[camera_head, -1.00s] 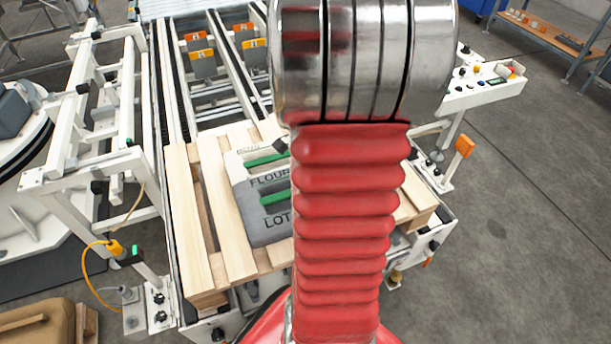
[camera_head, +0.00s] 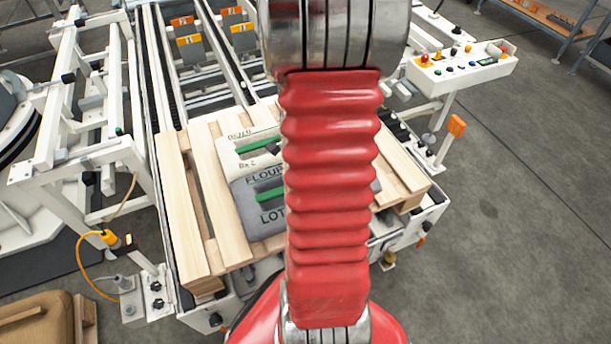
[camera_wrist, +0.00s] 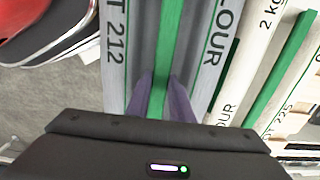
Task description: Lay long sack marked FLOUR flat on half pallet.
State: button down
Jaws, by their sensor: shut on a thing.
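A long grey sack marked FLOUR and LOT (camera_head: 250,213) with a green band shows at the pallet's middle in the head view; my arm hides its right part. In the wrist view the grey sack (camera_wrist: 116,70) reads LOT 212. My gripper (camera_wrist: 161,78) is shut on this sack, with purple fingers either side of its green band. In the head view my gripper is hidden behind my arm. The wooden half pallet (camera_head: 183,215) is under the sack. I cannot tell whether the sack touches the slats.
A cream sack (camera_head: 228,158) with a green band lies on the pallet beyond the grey one. It also shows right of the grey sack in the wrist view (camera_wrist: 246,70). A white conveyor frame (camera_head: 125,158) stands left, a control panel (camera_head: 470,66) right. Bare slats show at left.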

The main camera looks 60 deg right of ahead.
jog(key=shift+f, duration=1.5)
jog(key=c, duration=1.6)
grip_release()
jog(key=shift+s+f, duration=0.1)
jog(key=shift+o, duration=0.2)
notch_tip(320, 180, up, 12)
